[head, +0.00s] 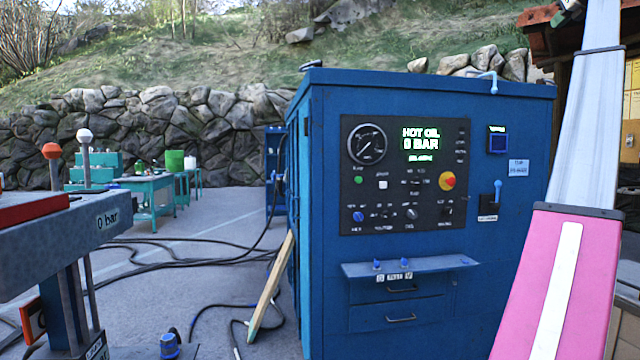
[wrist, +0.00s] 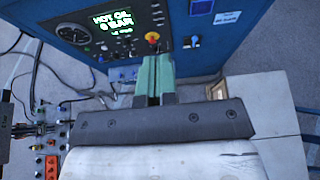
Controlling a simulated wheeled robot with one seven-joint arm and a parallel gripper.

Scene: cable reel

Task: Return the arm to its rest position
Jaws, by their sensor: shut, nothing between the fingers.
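My gripper (wrist: 154,76) shows in the wrist view, with two green fingers side by side and shut, nothing between them. It points toward the front of the blue cabinet (wrist: 226,50), near the small shelf; whether it touches anything I cannot tell. My arm (head: 560,270), pink and white, rises along the right side of the head view. My gripper is outside the head view.
The blue cabinet (head: 420,300) fills the middle, its black panel (head: 380,200) reading "HOT OIL 0 BAR". A small shelf (head: 430,266) juts out below. A wooden plank (head: 268,290) leans at its left. Black cables (head: 190,262) lie on the floor. A grey bench (head: 60,240) stands left.

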